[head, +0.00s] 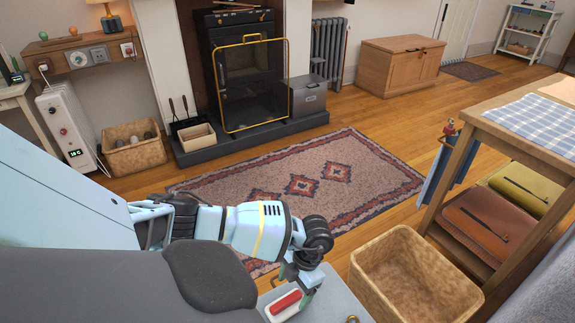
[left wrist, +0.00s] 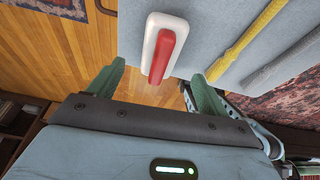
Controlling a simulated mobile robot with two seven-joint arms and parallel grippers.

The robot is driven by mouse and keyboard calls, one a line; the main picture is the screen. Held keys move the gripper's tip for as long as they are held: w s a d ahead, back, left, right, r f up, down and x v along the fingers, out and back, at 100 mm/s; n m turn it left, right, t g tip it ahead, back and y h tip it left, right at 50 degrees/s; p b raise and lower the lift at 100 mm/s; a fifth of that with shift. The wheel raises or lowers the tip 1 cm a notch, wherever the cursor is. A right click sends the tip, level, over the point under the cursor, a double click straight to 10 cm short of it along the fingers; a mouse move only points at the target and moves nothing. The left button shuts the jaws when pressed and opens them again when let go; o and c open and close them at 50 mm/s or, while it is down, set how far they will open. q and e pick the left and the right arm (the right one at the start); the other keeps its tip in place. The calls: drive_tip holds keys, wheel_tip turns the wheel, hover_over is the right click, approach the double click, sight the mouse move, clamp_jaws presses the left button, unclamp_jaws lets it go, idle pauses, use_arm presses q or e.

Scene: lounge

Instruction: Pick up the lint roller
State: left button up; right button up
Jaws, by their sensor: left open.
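A white rounded piece with a red bar along it, which I take to be the lint roller (head: 285,303), lies on a pale grey surface (head: 335,300) at the bottom of the head view. It also shows in the left wrist view (left wrist: 164,50), at the upper middle. My left gripper (head: 298,283) is directly by it and hides part of it in the head view. In the left wrist view my left gripper (left wrist: 157,72) is open, with its two green fingers apart and the item's near end between them in the picture. Contact cannot be told. My right gripper is not in view.
A yellow rod-like strip (left wrist: 250,40) runs across the grey surface beside the item. A woven basket (head: 405,275) stands to the right, near a wooden table (head: 476,118). A patterned rug (head: 330,172) and clear wooden floor lie beyond.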

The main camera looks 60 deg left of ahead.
sight(287, 300)
use_arm(q)
drive_tip(key=shift+b+x, duration=0.35)
drive_tip(key=shift+x, duration=1)
drive_tip(key=shift+s+f, duration=0.25)
drive_tip(key=shift+f, duration=0.05)
drive_tip(key=b+x, duration=0.1)
drive_tip(key=x, duration=0.2)
drive_tip(key=shift+s+f, duration=0.15)
drive_tip(key=shift+s, duration=0.1)
drive_tip(key=shift+s+f+b, duration=0.15)
drive_tip(key=shift+f+b, duration=0.2)
drive_tip(key=shift+f, duration=0.15)
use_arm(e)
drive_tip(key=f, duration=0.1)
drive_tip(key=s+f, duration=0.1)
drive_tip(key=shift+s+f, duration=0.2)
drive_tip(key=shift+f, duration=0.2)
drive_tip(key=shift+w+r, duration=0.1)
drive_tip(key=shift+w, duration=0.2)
use_arm(q)
drive_tip(key=shift+f, duration=0.15)
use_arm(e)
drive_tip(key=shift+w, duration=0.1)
